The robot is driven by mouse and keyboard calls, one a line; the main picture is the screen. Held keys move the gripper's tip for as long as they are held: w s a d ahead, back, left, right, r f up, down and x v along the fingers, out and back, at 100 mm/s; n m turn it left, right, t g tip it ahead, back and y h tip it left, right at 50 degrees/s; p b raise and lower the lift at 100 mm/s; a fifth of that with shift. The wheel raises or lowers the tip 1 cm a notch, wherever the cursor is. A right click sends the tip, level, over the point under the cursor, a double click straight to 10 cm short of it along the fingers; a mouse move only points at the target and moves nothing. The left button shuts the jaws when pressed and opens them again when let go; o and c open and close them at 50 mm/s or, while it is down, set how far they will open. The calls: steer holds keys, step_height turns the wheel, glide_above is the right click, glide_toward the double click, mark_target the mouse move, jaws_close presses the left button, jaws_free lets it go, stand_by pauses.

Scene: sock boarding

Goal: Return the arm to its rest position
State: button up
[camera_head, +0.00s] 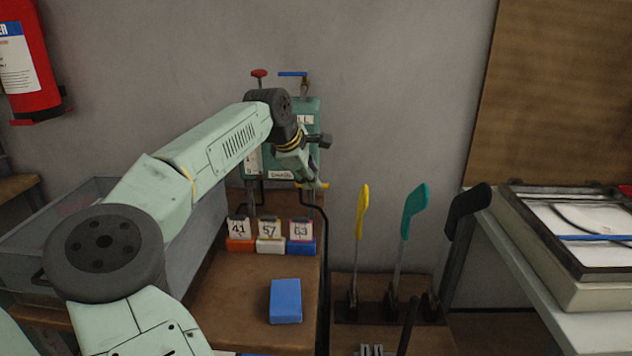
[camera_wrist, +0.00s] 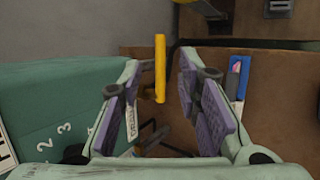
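My arm reaches out over the table toward the teal machine at the back wall. My gripper (camera_head: 314,172) is in front of the right side of that teal machine (camera_head: 310,112), partly covering it. In the wrist view, my gripper (camera_wrist: 158,112) shows two spread fingers with purple pads and nothing held between them. A yellow bar (camera_wrist: 160,70) shows beyond and between the fingertips; I cannot tell whether it touches them. A teal housing with numbers (camera_wrist: 60,110) is close on the left of the fingers.
A blue block (camera_head: 286,301) lies on the brown table. Tags 41, 57 and 63 stand behind it on orange, white and blue blocks (camera_head: 301,247). Yellow (camera_head: 361,210), teal (camera_head: 413,212) and black (camera_head: 466,212) forms stand at right.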

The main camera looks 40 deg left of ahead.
steer(key=shift+s+r, duration=0.3)
steer(key=shift+r, duration=0.05)
stand_by(0.3)
